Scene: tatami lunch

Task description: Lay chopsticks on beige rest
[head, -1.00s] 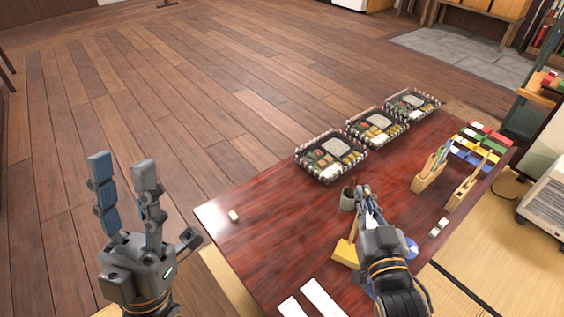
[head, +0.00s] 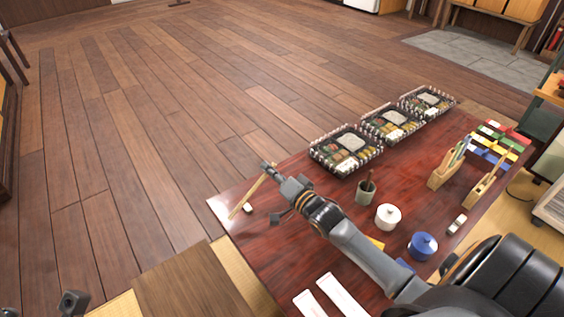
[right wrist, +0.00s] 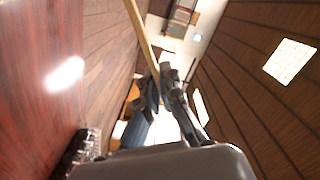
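My right gripper (head: 268,172) reaches over the left end of the red-brown table (head: 285,225). It is shut on the light wooden chopsticks (head: 249,193), which slant down to the left. The chopsticks also show in the right wrist view (right wrist: 141,34), between closed fingers (right wrist: 163,88). The small pale beige rest (head: 248,208) lies near the table's left corner, just right of the chopsticks' lower end in the picture. I cannot tell how high the chopsticks are above the table. Only a bit of my left gripper (head: 74,301) shows at the bottom left, and its fingers are mostly cut off.
A dark cup (head: 366,194), a white lidded pot (head: 388,217) and a blue lidded pot (head: 423,245) stand right of my arm. Bento boxes (head: 346,150) line the far edge. White paper strips (head: 340,297) lie at the near edge. Table around the rest is clear.

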